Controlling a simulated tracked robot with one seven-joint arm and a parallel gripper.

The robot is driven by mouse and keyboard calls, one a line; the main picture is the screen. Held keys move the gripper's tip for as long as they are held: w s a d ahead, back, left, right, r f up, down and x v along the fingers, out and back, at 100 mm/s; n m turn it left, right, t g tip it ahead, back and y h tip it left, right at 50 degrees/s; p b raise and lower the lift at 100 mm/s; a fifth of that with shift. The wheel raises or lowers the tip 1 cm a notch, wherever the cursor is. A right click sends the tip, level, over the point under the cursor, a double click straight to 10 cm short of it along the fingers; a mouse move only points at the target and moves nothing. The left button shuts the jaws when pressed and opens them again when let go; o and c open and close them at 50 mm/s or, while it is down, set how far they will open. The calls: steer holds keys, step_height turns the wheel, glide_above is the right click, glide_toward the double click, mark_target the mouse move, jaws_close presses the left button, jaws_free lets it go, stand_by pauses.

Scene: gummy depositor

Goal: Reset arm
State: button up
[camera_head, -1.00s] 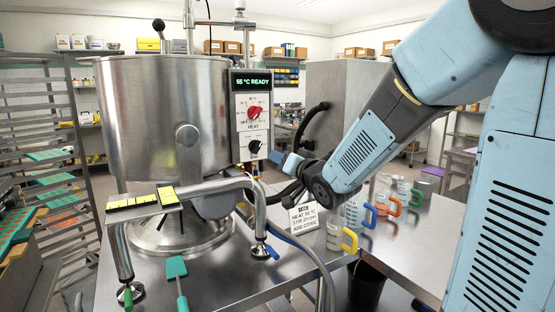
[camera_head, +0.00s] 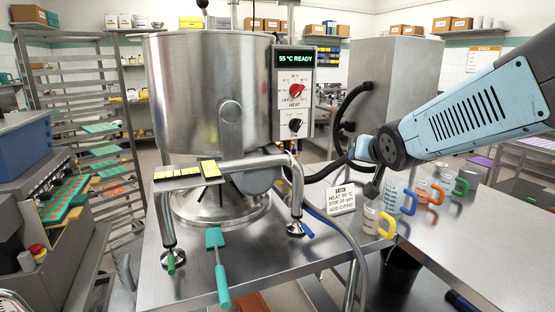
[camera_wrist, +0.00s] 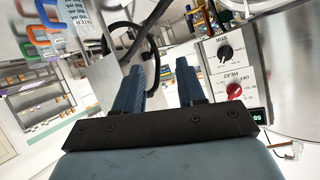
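My arm comes in from the right edge in the head view. Its wrist end, with my gripper (camera_head: 364,147), is right of the steel kettle's control panel and above the cups; the fingers are hard to make out there. In the wrist view my gripper (camera_wrist: 160,65) shows two blue fingers standing apart with nothing between them. The control panel (camera_wrist: 227,70) is right of the fingers in that view, with a black knob and a red knob. In the head view the panel (camera_head: 293,92) reads "55 °C READY".
The kettle (camera_head: 205,100) stands on a steel table (camera_head: 270,262). Measuring cups with yellow (camera_head: 386,226), blue (camera_head: 409,203) and other coloured handles stand below my arm. A batch card (camera_head: 341,199), a teal spatula (camera_head: 218,265) and a hose (camera_head: 335,235) are nearby. A tray rack (camera_head: 85,110) stands left.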

steer(key=s+d+f+n+g, duration=0.1)
steer(key=s+g, duration=0.2)
steer(key=s, duration=0.7)
steer(key=s+d+f+n+g, duration=0.1)
steer(key=s+g, duration=0.3)
steer(key=s, duration=0.6)
steer(key=shift+s+d+f, duration=0.25)
steer(key=shift+s+f, duration=0.05)
steer(key=shift+f, duration=0.35)
